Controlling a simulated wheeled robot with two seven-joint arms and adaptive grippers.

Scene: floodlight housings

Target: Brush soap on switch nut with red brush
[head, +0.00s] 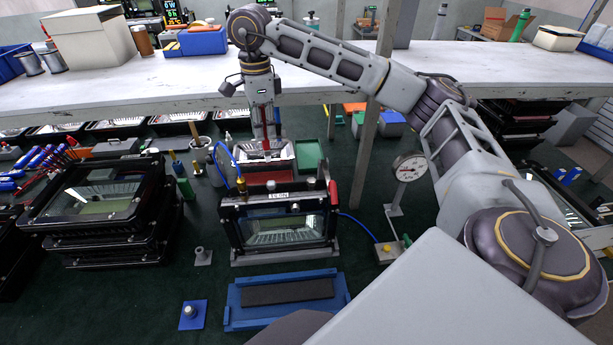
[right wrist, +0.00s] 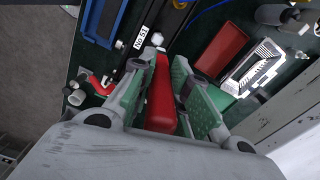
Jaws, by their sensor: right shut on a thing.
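My right gripper (right wrist: 170,85) is shut on the red brush (right wrist: 160,100), whose thick red handle lies between the green-padded fingers in the right wrist view. A pale tip shows beyond the handle near the housing's top edge; I cannot tell whether it touches anything. In the head view the right gripper (head: 266,135) points down behind the black floodlight housing (head: 285,232), and a bit of red shows between its fingers. I cannot tell which part is the switch nut. My left gripper is not in view.
A blue tray (head: 240,318) lies in front. Stacked housings (head: 105,215) and red and blue tools are at left. A shelf (head: 150,85) and its post (head: 375,140) stand close to my right arm.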

